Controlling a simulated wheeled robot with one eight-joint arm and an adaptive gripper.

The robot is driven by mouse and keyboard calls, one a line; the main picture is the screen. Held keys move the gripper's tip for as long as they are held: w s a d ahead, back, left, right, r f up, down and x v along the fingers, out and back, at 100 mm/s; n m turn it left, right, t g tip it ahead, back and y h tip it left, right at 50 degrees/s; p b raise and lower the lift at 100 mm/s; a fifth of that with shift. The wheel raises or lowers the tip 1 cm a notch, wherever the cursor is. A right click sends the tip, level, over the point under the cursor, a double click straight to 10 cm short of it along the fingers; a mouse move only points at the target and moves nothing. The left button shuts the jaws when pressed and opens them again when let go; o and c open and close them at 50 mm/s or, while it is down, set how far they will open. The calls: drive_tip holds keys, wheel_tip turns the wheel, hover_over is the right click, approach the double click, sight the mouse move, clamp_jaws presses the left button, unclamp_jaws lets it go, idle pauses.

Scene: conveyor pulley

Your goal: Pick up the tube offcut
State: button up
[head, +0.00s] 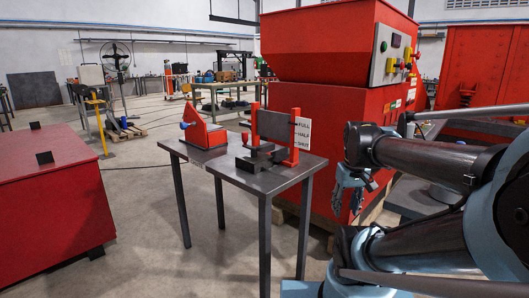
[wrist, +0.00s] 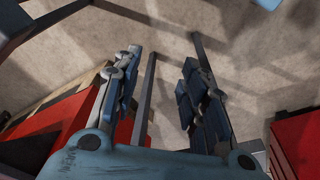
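I cannot make out the tube offcut for certain in either view. The grey table (head: 230,178) carries a red wedge-shaped stand (head: 205,131) with a blue knob-like end, and a dark block (head: 254,163) under a red-posted frame. My gripper (head: 348,198) hangs pointing down to the right of the table, in front of the red machine. In the wrist view my gripper (wrist: 161,62) has its fingers wide apart, with nothing held between them. A long grey bar, probably a table leg, shows behind the fingers over the floor.
A tall red machine (head: 330,90) with a control panel stands behind the table. A low red cabinet (head: 55,205) is at the left. A white sign (head: 302,133) reads FULL, HALF, SHUT. Open floor lies between cabinet and table.

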drive_tip(key=w+a+r+n+g, duration=0.1)
drive_tip(key=w+r+n, duration=0.5)
drive_tip(key=w+r, duration=0.9)
drive_tip(key=w+a+r+n+g+y, duration=0.1)
drive_tip(key=w+r+n, duration=0.2)
drive_tip(key=w, duration=0.8)
drive_tip(key=w+a+r+n, duration=0.15)
drive_tip(key=w+n, duration=0.25)
drive_tip(key=w, duration=0.6)
drive_tip(key=w+a+r+n+g, duration=0.1)
drive_tip(key=w+a+n, duration=0.2)
drive_tip(key=w, duration=0.4)
drive_tip(key=n+g+y, duration=0.2)
drive_tip(key=n, duration=0.9)
approach(266, 144)
drive_tip(key=shift+m, duration=0.3)
drive_tip(key=f, duration=0.4)
drive_tip(key=shift+s+a+f, duration=0.15)
drive_tip(key=shift+s+f, duration=0.1)
drive_tip(key=shift+s, duration=0.05)
drive_tip(key=f, duration=0.1)
drive_tip(key=s+a+f, duration=0.2)
drive_tip(key=shift+f, duration=0.3)
drive_tip(key=shift+s+f, duration=0.1)
drive_tip(key=shift+f, duration=0.35)
clamp_jaws()
